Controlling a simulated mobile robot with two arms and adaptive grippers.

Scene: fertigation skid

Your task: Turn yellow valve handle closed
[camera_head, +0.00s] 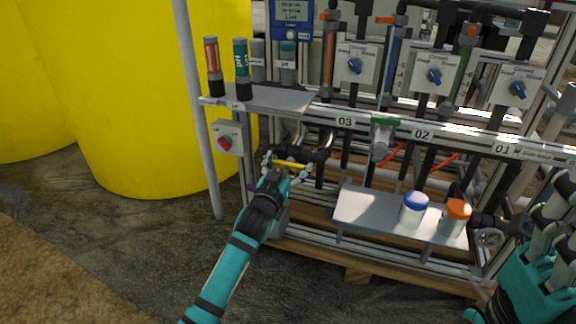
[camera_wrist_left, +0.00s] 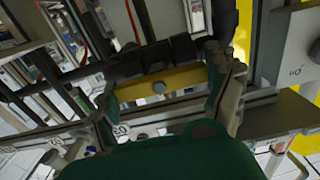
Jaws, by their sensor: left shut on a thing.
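The yellow valve handle (camera_head: 289,164) is a short flat bar in front of a black pipe (camera_head: 312,154) at the lower left of the skid. My left gripper (camera_head: 287,167) reaches it from below, one finger at each end of the bar. In the left wrist view the handle (camera_wrist_left: 165,83), with a round bolt at its middle, lies between the fingers of my left gripper (camera_wrist_left: 168,88), which is shut on it. The bar looks roughly parallel to the pipe behind it. My right gripper (camera_head: 552,205) is at the right edge, partly cut off, away from the handle.
A grey box with a red knob (camera_head: 225,142) is left of the handle. A lower shelf (camera_head: 365,208) holds a blue-capped jar (camera_head: 413,208) and an orange-capped jar (camera_head: 455,217). Yellow tanks (camera_head: 130,90) stand at left behind a grey post (camera_head: 198,110). The floor in front is clear.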

